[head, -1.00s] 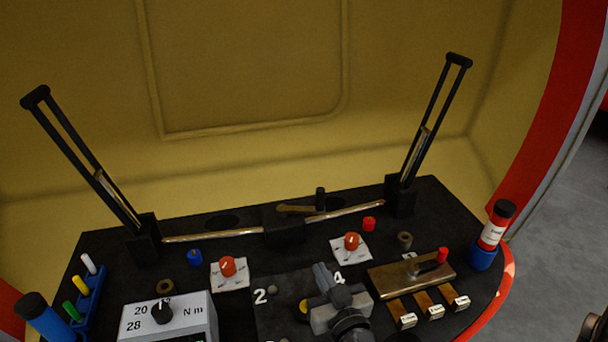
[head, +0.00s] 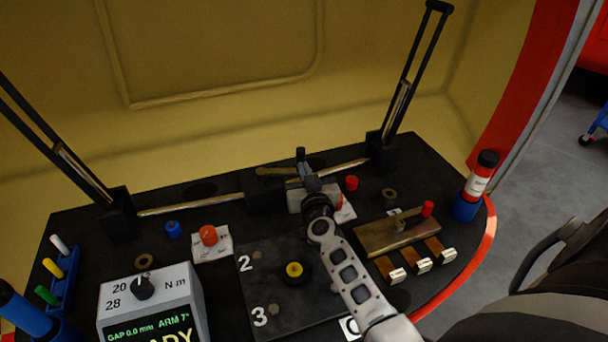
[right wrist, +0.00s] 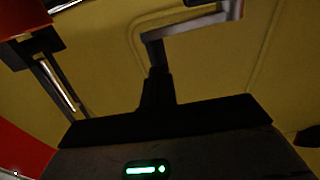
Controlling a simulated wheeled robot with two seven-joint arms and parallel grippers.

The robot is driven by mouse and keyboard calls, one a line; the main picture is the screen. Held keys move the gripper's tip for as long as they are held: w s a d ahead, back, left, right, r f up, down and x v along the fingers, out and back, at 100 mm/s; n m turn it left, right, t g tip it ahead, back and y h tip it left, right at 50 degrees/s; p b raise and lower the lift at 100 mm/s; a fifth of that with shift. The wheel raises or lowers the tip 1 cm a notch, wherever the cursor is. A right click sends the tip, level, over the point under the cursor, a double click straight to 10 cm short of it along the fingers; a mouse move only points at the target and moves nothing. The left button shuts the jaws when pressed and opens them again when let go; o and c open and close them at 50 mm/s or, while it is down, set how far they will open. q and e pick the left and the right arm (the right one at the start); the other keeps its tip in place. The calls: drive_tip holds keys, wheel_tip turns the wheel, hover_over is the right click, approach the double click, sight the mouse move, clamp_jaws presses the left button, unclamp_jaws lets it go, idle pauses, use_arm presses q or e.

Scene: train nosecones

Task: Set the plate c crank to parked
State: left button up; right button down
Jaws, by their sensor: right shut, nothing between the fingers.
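A crank with a red knob (head: 428,208) sits on a brass plate (head: 375,241) at the right of the black desk. Its arm points right toward the knob; no lettering on the plate is readable. My right gripper (head: 305,168) is shut and empty. It is over the back middle of the desk, left of the brass plate and apart from it, close to a black upright knob (head: 301,154) on a brass lever (head: 272,172). I cannot tell whether they touch. The right wrist view shows a metal arm (right wrist: 195,27) and dark shapes against yellow wall. My left gripper is out of view.
A red dial (head: 208,235), a red cap (head: 351,183), a blue holder with a tube (head: 466,207), several brass tabs (head: 416,262) and a grey meter (head: 150,300) crowd the desk.

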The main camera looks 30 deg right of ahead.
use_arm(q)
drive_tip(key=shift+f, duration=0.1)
use_arm(e)
drive_tip(key=shift+w+d, duration=0.1)
drive_tip(key=shift+w, duration=0.2)
drive_tip(key=w+d+p, duration=0.1)
drive_tip(key=w+d, duration=0.1)
drive_tip(key=shift+w+d+r, duration=0.1)
drive_tip(key=shift+w+d, duration=0.2)
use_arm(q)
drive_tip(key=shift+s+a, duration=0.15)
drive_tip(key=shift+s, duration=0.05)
use_arm(e)
drive_tip(key=shift+r, duration=0.1)
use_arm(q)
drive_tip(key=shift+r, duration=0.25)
use_arm(e)
drive_tip(key=shift+s, duration=0.1)
